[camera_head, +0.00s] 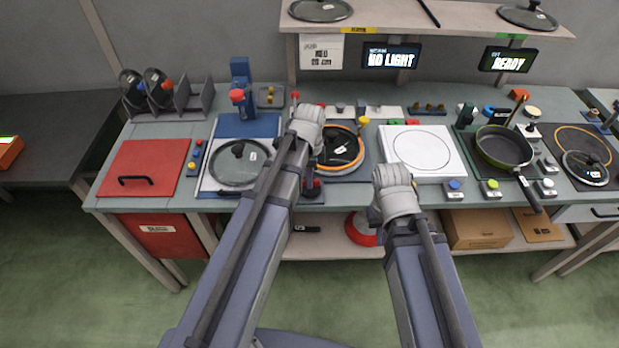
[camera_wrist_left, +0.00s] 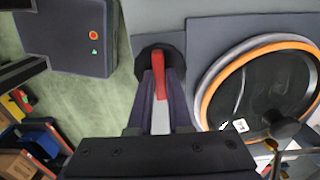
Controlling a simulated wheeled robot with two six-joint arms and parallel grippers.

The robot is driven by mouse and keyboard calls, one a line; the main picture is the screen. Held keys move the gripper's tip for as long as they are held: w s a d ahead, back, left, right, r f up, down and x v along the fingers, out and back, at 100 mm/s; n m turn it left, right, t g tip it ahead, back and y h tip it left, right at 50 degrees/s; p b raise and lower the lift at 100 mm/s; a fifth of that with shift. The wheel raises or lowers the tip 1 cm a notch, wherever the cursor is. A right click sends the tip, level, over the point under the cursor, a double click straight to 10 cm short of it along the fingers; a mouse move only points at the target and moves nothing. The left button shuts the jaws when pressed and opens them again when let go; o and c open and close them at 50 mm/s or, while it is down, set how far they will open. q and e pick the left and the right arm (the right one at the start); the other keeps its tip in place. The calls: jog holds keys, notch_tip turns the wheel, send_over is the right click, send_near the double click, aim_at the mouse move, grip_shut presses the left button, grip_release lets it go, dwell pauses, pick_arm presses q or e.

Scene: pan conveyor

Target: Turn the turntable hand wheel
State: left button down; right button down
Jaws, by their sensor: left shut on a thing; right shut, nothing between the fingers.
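The turntable (camera_head: 334,172) stands at the middle of the bench with an orange ring and a dark lidded pan on it. In the left wrist view the orange ring (camera_wrist_left: 207,100) lies to the right. The hand wheel is a small dark disc (camera_head: 312,188) at the turntable's front left, and it shows in the left wrist view (camera_wrist_left: 145,66) with a red handle (camera_wrist_left: 162,72). My left gripper (camera_wrist_left: 158,92) is shut on the red handle. My right gripper (camera_head: 378,212) is shut and empty near the bench's front edge; its fingers are mostly hidden.
A white plate with a circle (camera_head: 450,165) lies right of the turntable. A frying pan (camera_head: 503,147) stands further right with its handle past the edge. A glass lid (camera_head: 238,163) lies left of the turntable. Signs read "NO LIGHT" (camera_head: 390,57) and "READY" (camera_head: 508,61).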

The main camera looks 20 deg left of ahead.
pick_arm(q)
jog(key=n, duration=0.4)
jog(key=shift+n, duration=0.3)
jog(key=n, duration=1)
jog(key=shift+n, duration=0.4)
jog(key=n, duration=0.4)
jog(key=shift+n, duration=0.3)
jog(key=c, duration=0.8)
grip_release()
jog(key=shift+c, duration=0.2)
